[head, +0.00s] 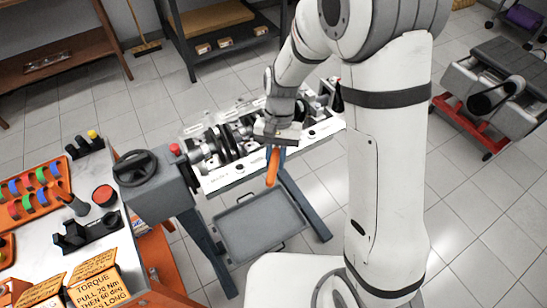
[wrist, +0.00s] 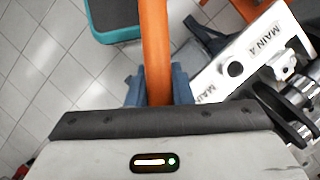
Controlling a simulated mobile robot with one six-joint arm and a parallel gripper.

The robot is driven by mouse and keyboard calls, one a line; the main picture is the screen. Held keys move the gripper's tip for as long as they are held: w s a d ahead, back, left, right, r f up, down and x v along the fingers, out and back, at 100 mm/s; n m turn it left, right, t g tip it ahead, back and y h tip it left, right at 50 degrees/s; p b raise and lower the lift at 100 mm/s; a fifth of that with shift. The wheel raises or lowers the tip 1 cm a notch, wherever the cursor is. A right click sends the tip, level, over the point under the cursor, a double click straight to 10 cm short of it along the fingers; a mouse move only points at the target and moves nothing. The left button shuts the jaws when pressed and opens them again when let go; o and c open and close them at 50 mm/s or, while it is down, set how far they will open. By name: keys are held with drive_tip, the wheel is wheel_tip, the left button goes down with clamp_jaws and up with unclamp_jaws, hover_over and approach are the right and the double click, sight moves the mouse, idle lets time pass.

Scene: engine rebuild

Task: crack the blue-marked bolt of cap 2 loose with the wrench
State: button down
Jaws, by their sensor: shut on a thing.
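My gripper (head: 277,143) is shut on the orange handle of the wrench (head: 272,168), over the front edge of the engine block (head: 243,172). In the wrist view the orange handle (wrist: 155,40) runs up between the blue-grey fingers (wrist: 158,90). The wrench's working end is hidden in both views. The engine block (wrist: 235,70) shows at the right of the wrist view, with "MAIN" lettering on its white face. The crankshaft (head: 232,138) lies in the block. Cap 2 and its blue-marked bolt cannot be made out.
A grey drip tray (head: 262,226) lies below the block between the stand legs. A workbench (head: 30,215) at left carries an orange rack (head: 28,192) of coloured pieces and cardboard signs (head: 97,282). A red engine stand (head: 470,120) stands at right. Tiled floor is open behind.

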drive_tip(key=shift+d, duration=0.2)
drive_tip(key=shift+d+n, duration=0.6)
drive_tip(key=shift+d, duration=0.05)
drive_tip(key=shift+d, duration=0.15)
drive_tip(key=shift+d+n+h, duration=0.4)
drive_tip(key=shift+d+n, duration=0.1)
drive_tip(key=shift+d, duration=0.2)
drive_tip(key=shift+d, duration=0.1)
drive_tip(key=shift+w+d+n, duration=0.1)
drive_tip(key=shift+d+n, duration=0.5)
drive_tip(key=shift+d, duration=0.1)
drive_tip(key=shift+d+h, duration=0.1)
drive_tip(key=shift+h, duration=0.2)
drive_tip(key=shift+w+d+n, duration=0.25)
drive_tip(key=shift+d+n, duration=0.35)
drive_tip(key=shift+d, duration=0.15)
